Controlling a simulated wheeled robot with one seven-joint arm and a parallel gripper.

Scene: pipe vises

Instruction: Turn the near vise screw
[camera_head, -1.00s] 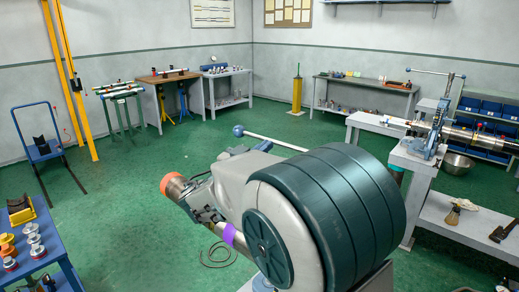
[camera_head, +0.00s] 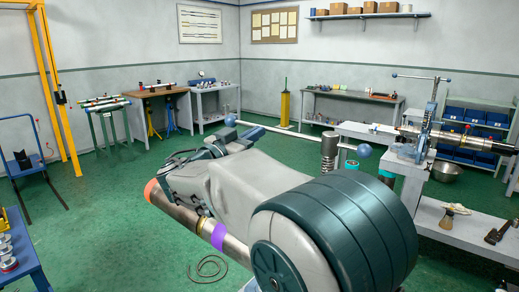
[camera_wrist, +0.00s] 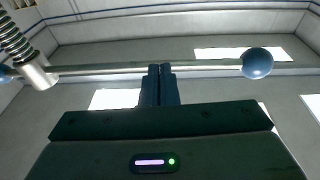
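The near vise is mostly hidden behind my arm in the head view. Its threaded screw (camera_head: 328,150) stands upright, with a long handle bar (camera_head: 290,133) across it and blue balls at both ends. The wrist view shows the screw (camera_wrist: 15,42) at upper left and the bar (camera_wrist: 205,70) across the picture, with one ball (camera_wrist: 257,63) at right. My gripper (camera_wrist: 160,68) has its two dark fingers together, overlapping the bar between screw and ball; contact is unclear. In the head view my gripper (camera_head: 256,131) is near the bar's left end. A pipe with a purple band (camera_head: 218,236) lies below my arm.
Another vise (camera_head: 425,125) holding a pipe stands on a grey bench (camera_head: 480,237) at right, with a brush on its lower shelf. A blue table (camera_head: 22,265) is at lower left. A cable (camera_head: 208,268) lies on the green floor, which is mostly open at left.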

